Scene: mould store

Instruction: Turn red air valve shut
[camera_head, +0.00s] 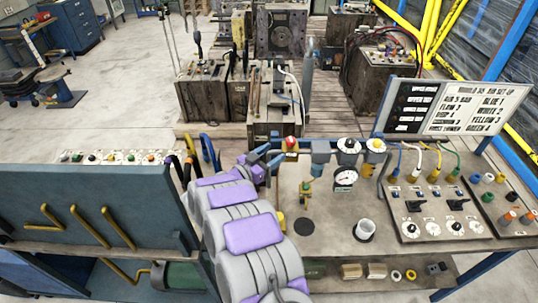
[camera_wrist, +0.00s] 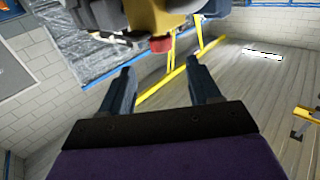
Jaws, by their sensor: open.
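The red air valve (camera_head: 290,143) sits on the pipework above the bench, with a red knob over a yellow part. In the wrist view its red part (camera_wrist: 160,44) shows against a yellow body, ahead of and between my fingertips. My gripper (camera_head: 272,154) is just left of the valve in the head view, its blue fingers pointing toward it. In the wrist view my gripper (camera_wrist: 159,66) has its two fingers apart with nothing between them. I cannot tell whether a finger touches the valve.
Right of the valve are a regulator (camera_head: 349,147) and a pressure gauge (camera_head: 345,179). A blue cabinet (camera_head: 90,205) stands left of my arm.

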